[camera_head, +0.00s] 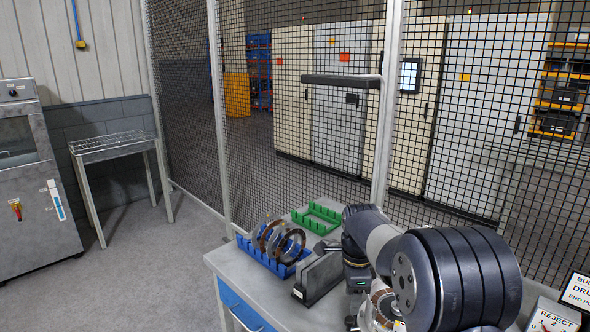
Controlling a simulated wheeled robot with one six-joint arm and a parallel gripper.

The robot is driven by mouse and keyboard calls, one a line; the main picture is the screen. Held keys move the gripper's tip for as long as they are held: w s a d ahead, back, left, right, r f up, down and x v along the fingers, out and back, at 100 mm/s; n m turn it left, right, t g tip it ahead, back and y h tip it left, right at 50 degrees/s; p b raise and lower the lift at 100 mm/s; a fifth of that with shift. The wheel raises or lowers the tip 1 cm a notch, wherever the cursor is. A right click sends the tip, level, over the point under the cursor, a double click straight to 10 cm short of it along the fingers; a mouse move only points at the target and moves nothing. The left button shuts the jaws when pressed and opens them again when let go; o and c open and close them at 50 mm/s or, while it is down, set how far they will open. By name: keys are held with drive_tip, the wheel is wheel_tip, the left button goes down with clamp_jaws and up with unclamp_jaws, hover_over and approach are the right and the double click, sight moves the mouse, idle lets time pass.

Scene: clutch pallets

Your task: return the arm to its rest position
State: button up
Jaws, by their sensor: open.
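My arm (440,280) fills the lower right, with its large dark joint close to the camera. The link reaches back over the workbench and bends down at the wrist. My gripper (357,282) is a small dark shape below the wrist, partly hidden by the arm; it is open, and I see nothing held in it. It is just right of a dark grey metal block (318,277) on the workbench (225,262). I cannot tell whether they touch.
A blue rack (268,262) holds several upright ring discs (290,246). A green rack (317,218) behind looks empty. A copper-toned ringed part (383,303) is partly hidden by my arm. A reject sign (553,320) stands lower right.

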sight(351, 324)
wheel_tip(351, 324, down, 7)
drive_tip(key=shift+s+f+p, duration=0.1)
drive_tip(key=shift+p, duration=0.55)
drive_tip(key=shift+s+d+n, duration=0.1)
drive_tip(key=shift+s+n, duration=0.5)
drive_tip(key=shift+r, duration=0.2)
